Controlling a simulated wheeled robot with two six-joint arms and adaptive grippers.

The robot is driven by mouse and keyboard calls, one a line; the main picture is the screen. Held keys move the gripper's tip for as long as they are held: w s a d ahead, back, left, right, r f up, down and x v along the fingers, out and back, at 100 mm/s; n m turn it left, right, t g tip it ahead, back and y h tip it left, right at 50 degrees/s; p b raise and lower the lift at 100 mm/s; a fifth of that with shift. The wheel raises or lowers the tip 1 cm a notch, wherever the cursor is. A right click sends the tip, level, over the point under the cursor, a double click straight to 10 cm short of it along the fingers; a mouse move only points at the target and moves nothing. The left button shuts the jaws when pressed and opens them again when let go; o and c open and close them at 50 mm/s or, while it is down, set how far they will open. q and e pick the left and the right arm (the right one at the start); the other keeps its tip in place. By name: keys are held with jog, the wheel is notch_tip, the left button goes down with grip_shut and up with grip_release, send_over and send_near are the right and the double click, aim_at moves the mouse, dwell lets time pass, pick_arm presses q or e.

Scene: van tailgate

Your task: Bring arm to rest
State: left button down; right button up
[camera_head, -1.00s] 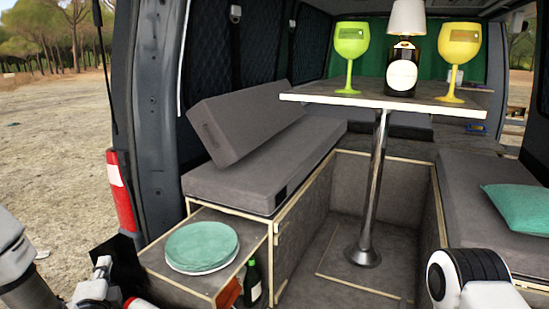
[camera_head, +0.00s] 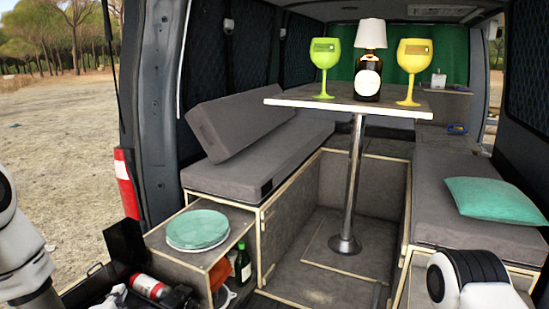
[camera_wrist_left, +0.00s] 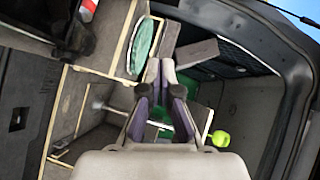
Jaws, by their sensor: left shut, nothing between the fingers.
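My left arm comes in at the lower left of the head view. Its gripper (camera_head: 118,291) is low beside the van's rear edge, partly cut off by the frame's bottom. In the left wrist view the two fingers of my left gripper (camera_wrist_left: 160,66) lie close together with nothing between them. A white and black link of my right arm shows at the lower right of the head view; its gripper is out of frame.
Teal plates (camera_head: 198,230) sit on the low cabinet, with a green bottle (camera_head: 243,265) below. A red fire extinguisher (camera_head: 149,287) lies near my left gripper. The table (camera_head: 330,105) holds two goblets and a lamp-topped bottle. Open ground (camera_head: 60,150) lies left of the van.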

pick_arm(q)
jog(key=s+d+f+n+g+h, duration=0.2)
jog(key=s+d+f+n+g, duration=0.15)
jog(key=f, duration=0.45)
jog(key=s+d+f+n+g+h, duration=0.1)
jog(key=s+d+f+n+g, duration=0.15)
jog(key=s+f, duration=0.45)
jog(key=s+d+f+n+g+h, duration=0.1)
jog(key=s+d+f+n+g, duration=0.2)
jog(key=s+f+g, duration=0.35)
jog(key=s+d+f+n+g+h, duration=0.1)
jog(key=s+d+f+n+g, duration=0.15)
jog(key=s+f, duration=0.65)
notch_tip(320, 180, down, 8)
jog(key=s+n+b, duration=0.1)
jog(key=s+b, duration=0.2)
jog(key=b, duration=0.7)
pick_arm(e)
notch_tip(320, 180, down, 10)
pick_arm(q)
jog(key=shift+w+a+f, duration=0.1)
pick_arm(e)
jog(key=shift+w, duration=0.1)
